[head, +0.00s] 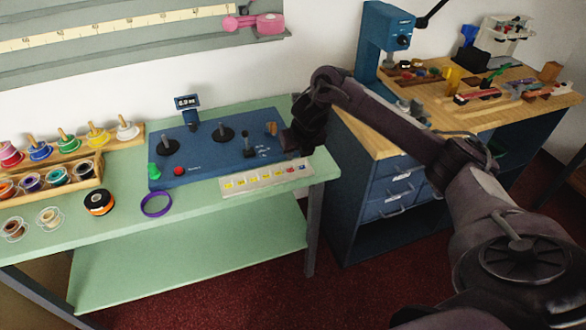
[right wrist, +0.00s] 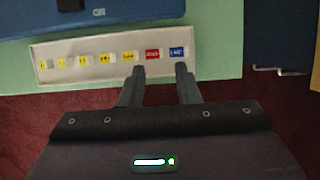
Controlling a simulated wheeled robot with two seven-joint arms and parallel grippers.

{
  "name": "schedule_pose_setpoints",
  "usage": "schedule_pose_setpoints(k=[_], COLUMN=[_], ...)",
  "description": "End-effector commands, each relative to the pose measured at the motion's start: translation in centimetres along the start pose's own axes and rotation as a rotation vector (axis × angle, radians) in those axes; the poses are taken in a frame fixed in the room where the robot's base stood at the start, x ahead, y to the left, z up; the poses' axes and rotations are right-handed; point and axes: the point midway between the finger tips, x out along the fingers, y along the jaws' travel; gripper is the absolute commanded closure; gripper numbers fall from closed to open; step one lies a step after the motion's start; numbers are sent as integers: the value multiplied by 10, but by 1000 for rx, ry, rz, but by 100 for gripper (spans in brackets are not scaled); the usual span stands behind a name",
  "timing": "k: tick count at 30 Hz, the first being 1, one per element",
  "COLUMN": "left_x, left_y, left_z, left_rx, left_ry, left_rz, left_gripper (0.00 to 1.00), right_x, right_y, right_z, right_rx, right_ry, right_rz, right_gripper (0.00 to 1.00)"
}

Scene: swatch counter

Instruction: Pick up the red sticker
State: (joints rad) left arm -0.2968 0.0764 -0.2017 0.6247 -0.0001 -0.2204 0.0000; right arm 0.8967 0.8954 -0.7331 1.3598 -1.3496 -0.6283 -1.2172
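The red sticker (right wrist: 152,54) lies on a pale card (right wrist: 66,49), with yellow stickers to its left and a blue sticker (right wrist: 178,52) to its right. In the head view the card (head: 240,187) lies at the front right of the green table, and the red sticker (head: 290,169) is tiny near its right end. My right gripper (right wrist: 160,69) is open and empty, its fingertips just short of the red and blue stickers in the wrist view. In the head view the right gripper (head: 297,150) is dark by the card's right end. My left gripper is out of view.
A blue panel (head: 190,142) with knobs stands just behind the card. A purple ring (head: 156,204) and an orange-black spool (head: 98,202) lie left on the green table (head: 200,205). A wooden-topped bench (head: 400,143) with blue drawers stands at right.

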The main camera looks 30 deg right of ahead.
Motion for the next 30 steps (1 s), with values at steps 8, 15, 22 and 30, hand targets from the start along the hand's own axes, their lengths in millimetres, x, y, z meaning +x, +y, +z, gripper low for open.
schedule_pose_setpoints(k=[8,15,22,30], left_x=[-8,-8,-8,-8], left_y=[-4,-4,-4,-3], left_z=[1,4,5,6], left_rx=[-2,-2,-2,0], left_ry=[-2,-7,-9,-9], left_rz=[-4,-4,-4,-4], left_gripper=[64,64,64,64], right_x=[36,63,64,64], right_y=[-1,-1,-1,-1], right_z=[-8,-8,-8,-8], right_rx=[4,4,3,4], right_ry=[5,0,-1,-1], right_rz=[-1,1,0,0], right_gripper=[70,70,70,100])
